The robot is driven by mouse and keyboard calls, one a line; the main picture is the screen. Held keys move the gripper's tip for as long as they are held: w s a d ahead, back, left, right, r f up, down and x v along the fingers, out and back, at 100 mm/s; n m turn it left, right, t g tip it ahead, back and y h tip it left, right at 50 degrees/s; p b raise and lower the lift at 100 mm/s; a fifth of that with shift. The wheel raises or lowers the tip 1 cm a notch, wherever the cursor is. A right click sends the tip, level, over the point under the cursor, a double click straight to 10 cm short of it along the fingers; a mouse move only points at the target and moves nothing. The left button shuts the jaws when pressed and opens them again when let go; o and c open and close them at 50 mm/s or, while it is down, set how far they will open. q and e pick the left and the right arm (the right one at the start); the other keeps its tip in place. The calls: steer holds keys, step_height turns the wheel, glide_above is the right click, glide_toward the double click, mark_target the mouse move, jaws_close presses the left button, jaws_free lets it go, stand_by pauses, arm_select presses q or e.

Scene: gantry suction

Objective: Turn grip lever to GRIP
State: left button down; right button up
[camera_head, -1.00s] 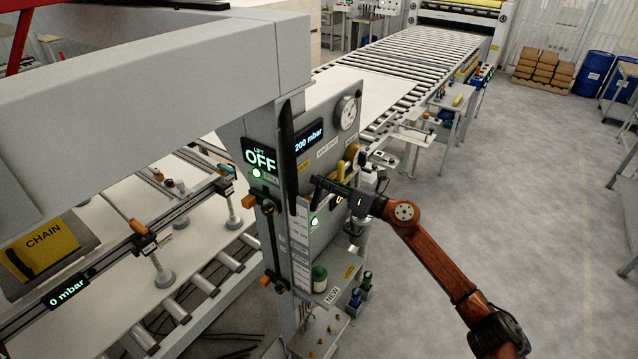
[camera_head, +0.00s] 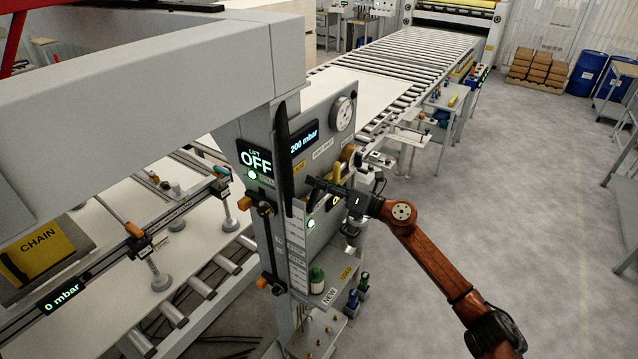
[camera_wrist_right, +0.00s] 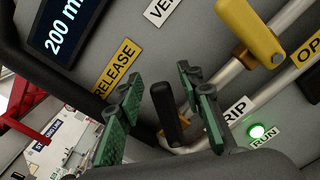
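In the right wrist view a short black lever handle (camera_wrist_right: 168,112) stands out from the grey panel, between the RELEASE label (camera_wrist_right: 118,67) at upper left and the GRIP label (camera_wrist_right: 236,110) at right. My right gripper (camera_wrist_right: 160,92) is open, with green-padded fingers on either side of the handle. Gaps show on both sides, so it is not clamped. In the head view my right gripper (camera_head: 316,185) is at the panel front and hides the lever. My left gripper is not in view.
A yellow valve handle (camera_wrist_right: 250,30) is close at upper right of the fingers, with a lit RUN lamp (camera_wrist_right: 257,132) below. A long black bar (camera_head: 284,150) runs along the panel's left edge. The 200 mbar display (camera_head: 304,137) and gauge (camera_head: 343,114) sit above. Open floor lies right.

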steer(key=v, duration=1.2)
